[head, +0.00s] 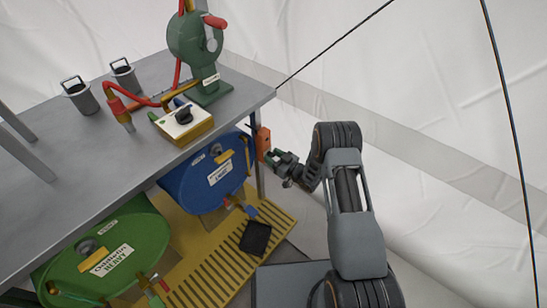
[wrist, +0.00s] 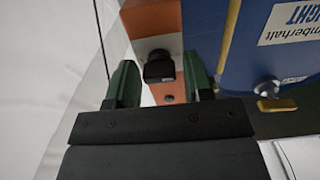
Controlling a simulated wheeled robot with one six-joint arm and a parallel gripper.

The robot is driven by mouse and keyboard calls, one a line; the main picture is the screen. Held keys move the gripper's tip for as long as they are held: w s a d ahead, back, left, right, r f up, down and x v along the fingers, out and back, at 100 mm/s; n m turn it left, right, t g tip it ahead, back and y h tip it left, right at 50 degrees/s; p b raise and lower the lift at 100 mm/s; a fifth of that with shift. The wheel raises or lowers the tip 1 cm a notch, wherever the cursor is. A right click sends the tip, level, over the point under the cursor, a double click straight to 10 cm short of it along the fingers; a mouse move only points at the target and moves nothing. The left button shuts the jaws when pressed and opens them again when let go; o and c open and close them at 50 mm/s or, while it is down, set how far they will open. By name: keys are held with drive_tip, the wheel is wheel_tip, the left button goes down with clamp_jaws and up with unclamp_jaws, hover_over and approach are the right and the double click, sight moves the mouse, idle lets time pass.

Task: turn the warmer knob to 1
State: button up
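An orange box (head: 263,143) is fixed at the table's right corner leg, beside the blue drum. In the wrist view the orange box (wrist: 150,20) carries a black knob (wrist: 158,68), which I take to be the warmer knob. My gripper (head: 276,160) is in front of the orange box. In the wrist view its two green fingers (wrist: 161,72) are apart, one left and one right of the knob, with gaps on both sides. I cannot tell how deep the knob sits between them. Its setting marks are not readable.
A blue drum (head: 205,180) and a green drum (head: 105,250) lie under the grey table (head: 70,185). On top are a yellow box (head: 190,132) with a dark knob, a green hand pump (head: 190,45) and two grey canisters. Free floor lies to the right.

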drive_tip(key=c, duration=0.7)
drive_tip(key=m, duration=1.1)
drive_tip(key=shift+m, duration=0.3)
drive_tip(key=shift+f, duration=0.1)
idle(0.4)
drive_tip(key=o, duration=0.9)
drive_tip(key=shift+o, duration=0.2)
